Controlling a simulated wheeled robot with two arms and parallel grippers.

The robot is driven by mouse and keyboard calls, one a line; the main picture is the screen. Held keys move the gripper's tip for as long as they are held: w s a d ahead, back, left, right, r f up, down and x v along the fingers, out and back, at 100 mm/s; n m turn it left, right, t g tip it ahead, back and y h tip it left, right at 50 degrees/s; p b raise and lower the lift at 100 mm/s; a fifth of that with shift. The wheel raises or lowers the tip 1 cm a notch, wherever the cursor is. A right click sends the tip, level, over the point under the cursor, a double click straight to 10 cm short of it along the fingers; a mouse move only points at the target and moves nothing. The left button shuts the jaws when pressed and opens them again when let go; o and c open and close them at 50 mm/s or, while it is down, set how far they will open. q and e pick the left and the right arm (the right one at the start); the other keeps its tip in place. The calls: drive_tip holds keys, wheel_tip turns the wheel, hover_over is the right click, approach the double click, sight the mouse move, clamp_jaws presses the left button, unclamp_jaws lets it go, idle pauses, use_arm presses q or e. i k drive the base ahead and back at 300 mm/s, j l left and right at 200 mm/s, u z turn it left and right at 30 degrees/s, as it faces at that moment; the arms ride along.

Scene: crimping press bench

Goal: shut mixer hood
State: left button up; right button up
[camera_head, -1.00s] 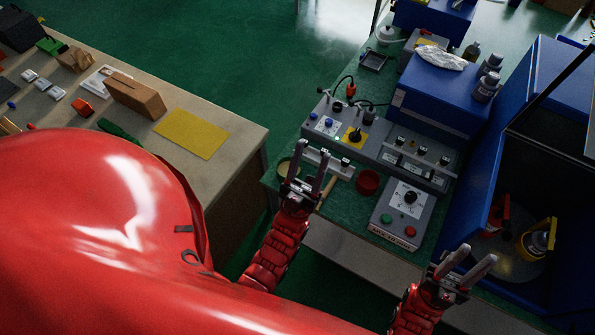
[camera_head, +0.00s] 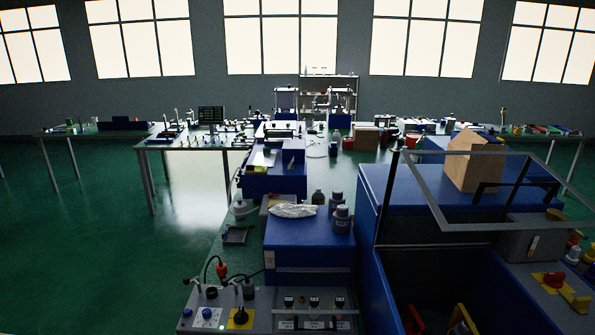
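The mixer (camera_head: 368,240) is a large blue cabinet at the right, with a dark open interior. Its hood, a grey-framed clear panel (camera_head: 500,227), is raised and stands tilted above the opening, so the hood is open. Red and yellow parts (camera_head: 462,318) show low inside the mixer, cut off by the bottom edge. Neither of my grippers is in the current head view.
A brown box (camera_head: 474,162) sits on the blue top behind the hood. Left of the mixer stands a blue unit (camera_head: 305,245) with bottles and foil on top. Control panels (camera_head: 315,318) lie in front. Open green floor (camera_head: 90,240) extends left.

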sight(553, 186)
drive_tip(key=k+j+z, duration=0.1)
drive_tip(key=z, duration=0.3)
drive_tip(key=k+j+z, duration=0.15)
drive_tip(key=z, duration=0.25)
